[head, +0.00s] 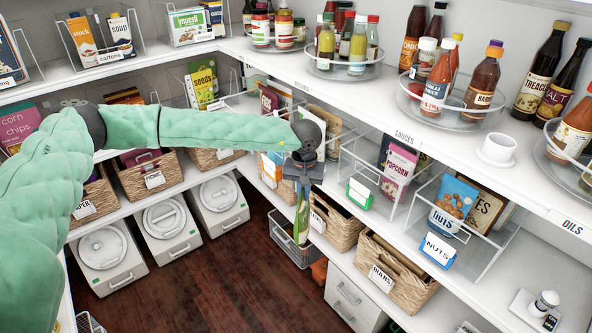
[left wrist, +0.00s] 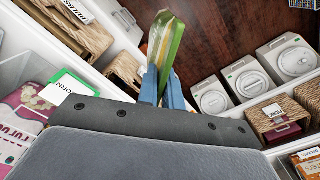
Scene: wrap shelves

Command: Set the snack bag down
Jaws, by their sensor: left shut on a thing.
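The snack bag (head: 301,218) is green and hangs under my left gripper (head: 303,188) in the head view. In the left wrist view the snack bag (left wrist: 171,48) is green and yellow, seen nearly edge-on, between the two blue fingers of the left gripper (left wrist: 161,85). The gripper is shut on it. The bag is in the air in front of the right-hand shelves, with dark floor and a wire basket behind it. Its front print cannot be read. My right gripper is not in view.
Clear bins on the right middle shelf hold a popcorn bag (head: 397,171) and a nuts bag (head: 452,205). Wicker baskets (head: 395,277) stand below. The upper shelf carries bottles on turntables (head: 440,113). White lidded bins (head: 165,222) stand at the left. The wooden floor (head: 215,285) is clear.

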